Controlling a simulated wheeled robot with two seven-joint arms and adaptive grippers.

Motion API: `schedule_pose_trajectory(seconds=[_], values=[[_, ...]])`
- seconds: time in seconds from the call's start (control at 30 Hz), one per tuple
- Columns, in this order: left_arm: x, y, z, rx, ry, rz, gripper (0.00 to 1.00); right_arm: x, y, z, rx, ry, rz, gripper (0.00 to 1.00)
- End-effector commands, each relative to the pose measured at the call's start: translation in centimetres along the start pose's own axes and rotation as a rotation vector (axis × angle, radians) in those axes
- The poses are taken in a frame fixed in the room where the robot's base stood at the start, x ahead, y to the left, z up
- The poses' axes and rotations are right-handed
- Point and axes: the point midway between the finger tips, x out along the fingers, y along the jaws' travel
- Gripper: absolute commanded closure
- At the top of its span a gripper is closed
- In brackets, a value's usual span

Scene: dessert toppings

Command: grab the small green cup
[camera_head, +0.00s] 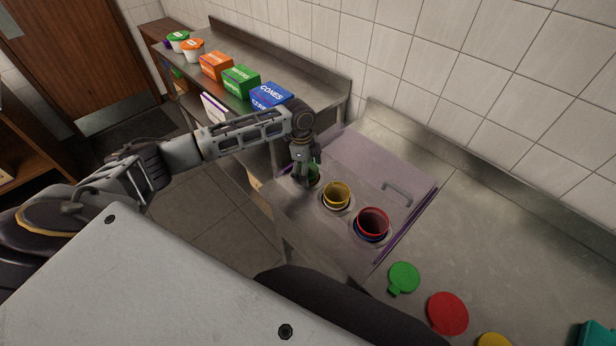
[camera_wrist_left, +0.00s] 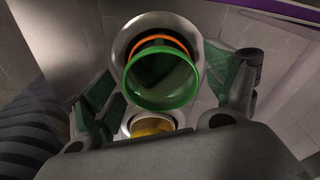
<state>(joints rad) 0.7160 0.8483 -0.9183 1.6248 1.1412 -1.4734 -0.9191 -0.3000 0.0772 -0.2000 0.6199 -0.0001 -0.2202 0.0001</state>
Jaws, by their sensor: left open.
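The small green cup (camera_head: 314,173) sits at the left hole of the counter insert, partly hidden behind my left gripper (camera_head: 301,174). In the left wrist view the green cup (camera_wrist_left: 160,95) shows its open mouth between the two spread fingers of my left gripper (camera_wrist_left: 165,88). An orange rim (camera_wrist_left: 164,41) shows just behind the cup, inside a metal ring. The gripper is open around the cup; whether a finger touches it I cannot tell. My right gripper is not in view.
A yellow cup (camera_head: 337,195) and a red cup (camera_head: 373,223) sit in the neighbouring holes. A raised handle (camera_head: 397,194) is behind them. Green (camera_head: 404,277) and red (camera_head: 448,313) lids lie on the counter at right. Boxes, including a blue one (camera_head: 271,95), stand on the back shelf.

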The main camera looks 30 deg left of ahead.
Motion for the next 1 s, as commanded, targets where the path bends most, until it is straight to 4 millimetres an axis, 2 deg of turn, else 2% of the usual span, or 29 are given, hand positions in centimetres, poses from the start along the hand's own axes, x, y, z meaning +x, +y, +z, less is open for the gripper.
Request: schedule_pose_trajectory(seconds=[0.13, 0.17, 0.4, 0.47, 0.8, 1.0], values=[[0.0, 0.0, 0.0, 0.000, 0.000, 0.000, 0.13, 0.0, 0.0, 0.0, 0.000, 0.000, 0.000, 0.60], [0.0, 0.0, 0.0, 0.000, 0.000, 0.000, 0.16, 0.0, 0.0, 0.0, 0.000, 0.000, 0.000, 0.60], [0.0, 0.0, 0.0, 0.000, 0.000, 0.000, 0.47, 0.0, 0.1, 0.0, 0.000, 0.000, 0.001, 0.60], [0.0, 0.0, 0.0, 0.000, 0.000, 0.000, 0.53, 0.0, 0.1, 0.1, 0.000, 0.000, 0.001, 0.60], [-0.1, 0.0, 0.0, 0.000, 0.000, 0.000, 0.53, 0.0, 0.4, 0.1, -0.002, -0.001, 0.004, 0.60], [-1.1, -0.1, -0.1, -0.001, 0.001, -0.002, 0.53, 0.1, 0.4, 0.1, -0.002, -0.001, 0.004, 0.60]])
